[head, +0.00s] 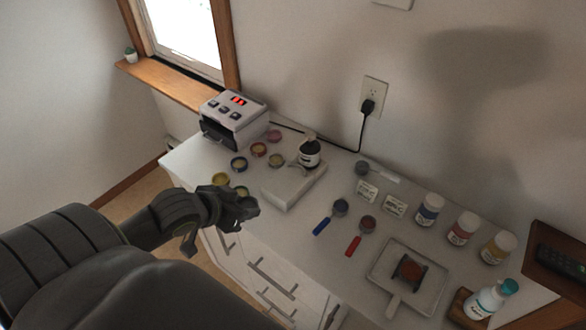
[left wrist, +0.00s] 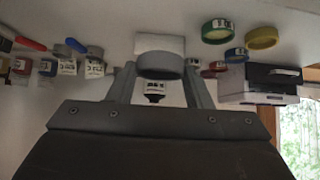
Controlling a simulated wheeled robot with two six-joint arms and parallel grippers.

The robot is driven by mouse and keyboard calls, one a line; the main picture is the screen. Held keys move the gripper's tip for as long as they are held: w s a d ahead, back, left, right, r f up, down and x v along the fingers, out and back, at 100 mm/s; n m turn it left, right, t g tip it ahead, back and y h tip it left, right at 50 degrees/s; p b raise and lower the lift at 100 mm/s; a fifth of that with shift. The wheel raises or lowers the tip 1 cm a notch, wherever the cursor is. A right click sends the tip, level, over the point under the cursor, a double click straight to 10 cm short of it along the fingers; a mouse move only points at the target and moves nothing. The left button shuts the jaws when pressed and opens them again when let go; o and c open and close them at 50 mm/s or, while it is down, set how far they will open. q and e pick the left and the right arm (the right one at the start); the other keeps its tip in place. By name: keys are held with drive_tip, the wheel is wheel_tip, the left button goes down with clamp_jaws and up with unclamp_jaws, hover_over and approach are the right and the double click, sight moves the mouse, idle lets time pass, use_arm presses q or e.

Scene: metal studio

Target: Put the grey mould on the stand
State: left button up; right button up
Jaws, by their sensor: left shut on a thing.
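The grey mould (left wrist: 160,66) is a short round ring, held between the two fingers of my left gripper (left wrist: 161,75) in the left wrist view. In the head view my left gripper (head: 245,207) is in front of the counter's front edge, left of the stand, and the mould is mostly hidden by the fingers. The stand (head: 284,187) is a low white block near the counter's front edge. It also shows in the left wrist view (left wrist: 150,42), just beyond the mould. The mould appears apart from the stand. My right gripper is not in view.
A dark-and-white labelled jar (head: 310,156) is at the stand's back. Several coloured rings, such as a blue one (head: 239,164), lie left of it near a white device (head: 234,118). Blue (head: 340,208) and red (head: 368,223) scoops and a tray (head: 424,262) are to the right.

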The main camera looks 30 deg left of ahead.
use_arm(q)
drive_tip(key=w, duration=0.5)
drive_tip(key=w+d+p, duration=0.1)
drive_tip(key=w, duration=0.5)
drive_tip(key=w+p, duration=0.1)
drive_tip(key=w, duration=0.5)
drive_tip(key=shift+w+d, duration=0.15)
drive_tip(key=shift+w, duration=0.3)
wheel_tip(320, 180, down, 3)
drive_tip(key=shift+p, duration=0.6)
drive_tip(key=shift+f, duration=0.25)
drive_tip(key=shift+f, duration=0.15)
drive_tip(key=o, duration=1)
